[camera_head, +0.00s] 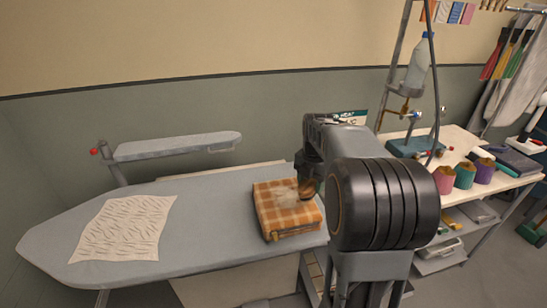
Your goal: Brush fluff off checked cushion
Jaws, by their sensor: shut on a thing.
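The checked cushion (272,218), orange and brown, lies flat on the right part of the grey ironing board (205,262). Pale fluff (287,194) sits on the middle of its top. A small brown brush (308,189) is at the cushion's back right, beside the fluff; I cannot tell whether its bristles touch the cloth. My gripper (311,178) is above that corner, shut on the brush. My own arm hides much of the gripper and the brush's upper part.
A creased, patterned cloth (125,228) lies on the board's left part. A small sleeve board (178,146) stands behind it. The board's middle is clear.

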